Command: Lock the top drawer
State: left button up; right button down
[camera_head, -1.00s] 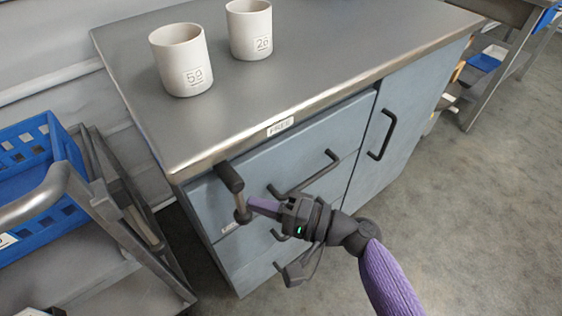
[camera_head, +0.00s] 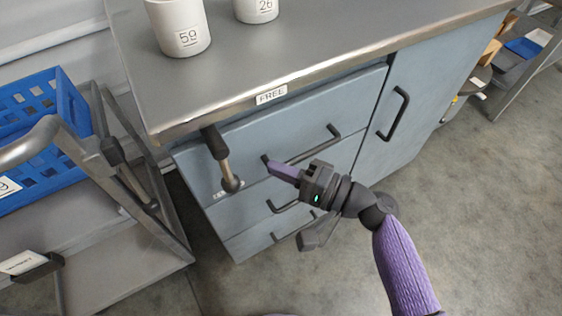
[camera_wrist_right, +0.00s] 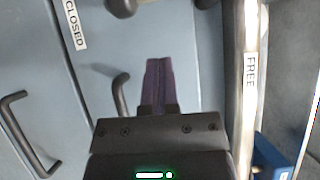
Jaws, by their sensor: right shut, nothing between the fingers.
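The top drawer (camera_head: 285,122) of the blue-grey cabinet looks flush with the front. A lever with a black grip (camera_head: 213,142) and a metal rod stands at its left end, grip up toward the worktop edge. The rod's lower end is by a small label, which reads CLOSED in the right wrist view (camera_wrist_right: 75,24). A FREE label (camera_head: 271,95) is on the worktop edge. My right gripper (camera_head: 272,166) is shut and empty, right of the lever and apart from it, in front of the drawer's bar handle (camera_head: 334,131). My left gripper is out of view.
Two white cups, 59 (camera_head: 181,28) and 26 (camera_head: 257,8), stand on the worktop. A metal cart (camera_head: 135,190) with a blue crate (camera_head: 72,112) stands close at the left. A door handle (camera_head: 397,112) projects at right.

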jog(key=p+v, duration=0.1)
jog(key=v, duration=0.7)
jog(key=shift+s+d+r, duration=0.15)
jog(key=shift+s+r, duration=0.1)
